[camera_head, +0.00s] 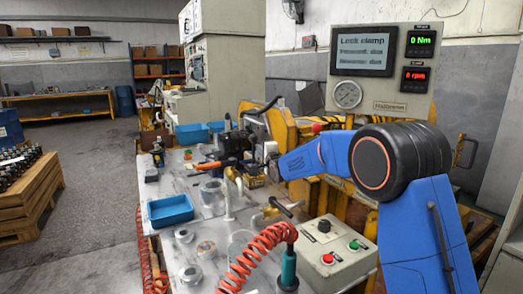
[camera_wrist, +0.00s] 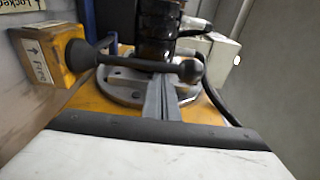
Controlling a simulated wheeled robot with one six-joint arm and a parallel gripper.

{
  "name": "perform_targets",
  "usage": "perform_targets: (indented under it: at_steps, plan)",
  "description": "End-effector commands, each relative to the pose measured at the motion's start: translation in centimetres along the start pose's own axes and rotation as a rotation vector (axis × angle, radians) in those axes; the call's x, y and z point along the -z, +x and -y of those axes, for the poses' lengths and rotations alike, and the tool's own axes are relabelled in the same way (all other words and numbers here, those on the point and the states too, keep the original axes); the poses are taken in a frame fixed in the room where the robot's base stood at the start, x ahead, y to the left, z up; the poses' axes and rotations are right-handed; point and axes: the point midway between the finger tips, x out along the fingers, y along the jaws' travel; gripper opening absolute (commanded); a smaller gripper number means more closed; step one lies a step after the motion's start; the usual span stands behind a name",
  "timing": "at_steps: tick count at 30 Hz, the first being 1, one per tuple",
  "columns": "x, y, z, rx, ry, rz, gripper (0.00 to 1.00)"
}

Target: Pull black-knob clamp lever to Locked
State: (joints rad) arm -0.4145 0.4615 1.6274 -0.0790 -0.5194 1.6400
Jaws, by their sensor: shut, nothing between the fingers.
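The clamp lever (camera_wrist: 135,62) is a black rod lying roughly level across the wrist view, with a round black knob (camera_wrist: 190,70) at its right end. Its left end meets a yellow block (camera_wrist: 45,55) with a "Free" label and an arrow. Part of a "Locked" label (camera_wrist: 20,5) shows at the top left corner. My gripper (camera_wrist: 165,84) is shut and empty, its fingertips close to the rod just left of the knob; I cannot tell if they touch. In the head view my blue arm reaches to the clamp area, and the lever is not clearly made out.
A black cylindrical body (camera_wrist: 158,30) stands on a grey flange (camera_wrist: 125,90) behind the lever. A display (camera_head: 365,52) reads "Lock clamp". The bench holds a blue tray (camera_head: 170,210), metal parts, a red coiled hose (camera_head: 250,255) and a button box (camera_head: 330,250).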

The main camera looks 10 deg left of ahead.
Motion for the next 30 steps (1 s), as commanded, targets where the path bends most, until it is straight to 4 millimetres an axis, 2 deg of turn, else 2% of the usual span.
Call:
perform_targets:
  at_steps: [14, 30]
  plan:
    - [-0.8, -0.1, 0.1, 0.008, -0.057, 0.001, 0.0]
    - [-5.7, -0.8, -0.6, 0.066, -0.47, 0.003, 0.0]
